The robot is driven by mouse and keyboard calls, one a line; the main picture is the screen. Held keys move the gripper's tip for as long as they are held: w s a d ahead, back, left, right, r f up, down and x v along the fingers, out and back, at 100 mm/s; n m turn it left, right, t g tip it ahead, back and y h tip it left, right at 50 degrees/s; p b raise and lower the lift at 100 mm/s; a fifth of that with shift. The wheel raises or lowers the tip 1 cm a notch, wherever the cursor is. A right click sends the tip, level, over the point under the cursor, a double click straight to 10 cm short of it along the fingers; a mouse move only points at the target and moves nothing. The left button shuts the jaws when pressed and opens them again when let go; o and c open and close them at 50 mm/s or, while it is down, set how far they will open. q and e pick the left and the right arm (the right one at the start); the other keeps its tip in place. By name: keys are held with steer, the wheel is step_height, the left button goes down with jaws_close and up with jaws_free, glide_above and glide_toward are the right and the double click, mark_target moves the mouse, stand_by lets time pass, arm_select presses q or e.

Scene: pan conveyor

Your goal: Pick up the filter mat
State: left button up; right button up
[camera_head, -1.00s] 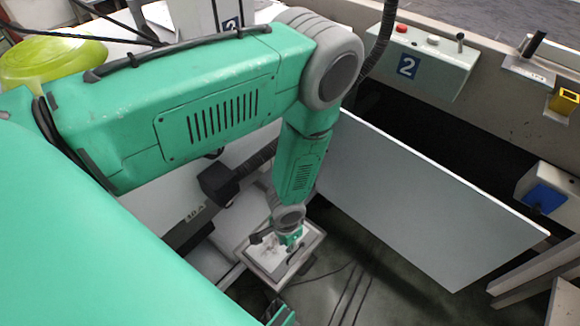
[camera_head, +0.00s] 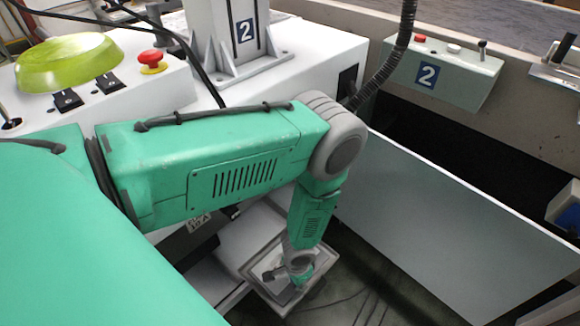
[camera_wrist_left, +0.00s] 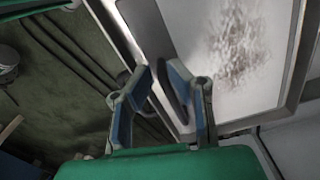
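The filter mat (camera_wrist_left: 240,45) is a white panel with a brown dirty patch, set in a pale frame (camera_wrist_left: 300,62). In the head view the frame (camera_head: 252,268) is low in the middle, partly hidden by my left arm. A dark handle (camera_wrist_left: 174,84) stands at the mat's near edge in the left wrist view. My left gripper (camera_wrist_left: 168,75) is open, its two fingers apart beside the handle; whether they touch it I cannot tell. The gripper (camera_head: 300,275) looks small over the frame in the head view. My right gripper is not in view.
A large grey panel (camera_head: 450,220) stands right of the arm. A control box marked 2 (camera_head: 440,75) is on the wall behind it. A white bench (camera_head: 150,95) at the upper left carries a red button (camera_head: 152,60) and a green dome (camera_head: 68,62). Dark floor lies below the frame.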

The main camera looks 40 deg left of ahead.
arm_select(q)
steer(key=shift+a+f, duration=0.1)
steer(key=shift+f, duration=0.75)
steer(key=shift+a, duration=0.2)
jaws_close()
steer(key=shift+d, duration=0.1)
